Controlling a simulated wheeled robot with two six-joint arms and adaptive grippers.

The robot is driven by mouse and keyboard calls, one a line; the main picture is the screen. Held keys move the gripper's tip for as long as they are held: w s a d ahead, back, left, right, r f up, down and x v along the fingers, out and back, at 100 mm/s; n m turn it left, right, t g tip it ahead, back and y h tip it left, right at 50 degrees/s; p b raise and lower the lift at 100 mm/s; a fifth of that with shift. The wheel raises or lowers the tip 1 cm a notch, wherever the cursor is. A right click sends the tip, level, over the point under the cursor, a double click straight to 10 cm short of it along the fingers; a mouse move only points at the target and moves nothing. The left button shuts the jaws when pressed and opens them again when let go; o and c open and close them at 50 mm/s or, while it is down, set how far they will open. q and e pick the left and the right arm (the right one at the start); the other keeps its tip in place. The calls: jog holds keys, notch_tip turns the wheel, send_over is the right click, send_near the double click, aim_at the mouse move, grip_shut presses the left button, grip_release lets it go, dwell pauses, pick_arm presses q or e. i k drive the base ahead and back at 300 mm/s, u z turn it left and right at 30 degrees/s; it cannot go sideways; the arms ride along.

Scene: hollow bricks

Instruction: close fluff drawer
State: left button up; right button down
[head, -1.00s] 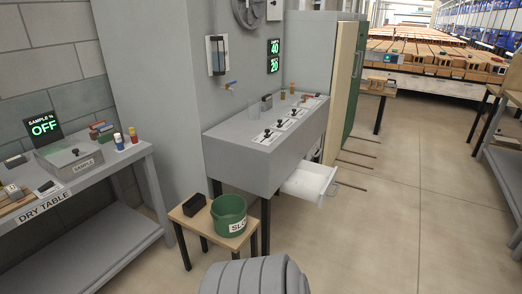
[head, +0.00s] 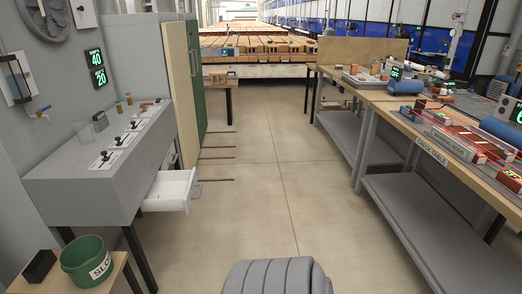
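A white drawer (head: 172,190) stands pulled out from beneath the grey control bench (head: 95,165) at the left of the head view. I cannot read a label on it, so I cannot tell whether it is the fluff drawer. Its handle faces right, toward the aisle. Neither of my grippers shows in the head view, and nothing touches the drawer.
A green bucket (head: 85,258) and a black box (head: 39,266) stand on a low wooden table at the lower left. A long bench (head: 430,150) with a grey lower shelf lines the right. The tiled aisle (head: 262,190) between is clear. Thin dark rods (head: 215,158) lie near the green door.

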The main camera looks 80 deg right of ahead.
aim_at(175, 189)
jog(key=z, duration=1.5)
jog(key=k, duration=0.65)
jog(key=z, duration=0.1)
jog(key=i, duration=0.65)
jog(key=z, duration=0.9)
jog(key=i, duration=1.95)
jog(key=u, duration=1.35)
jog(key=i, duration=0.4)
jog(key=u, duration=0.45)
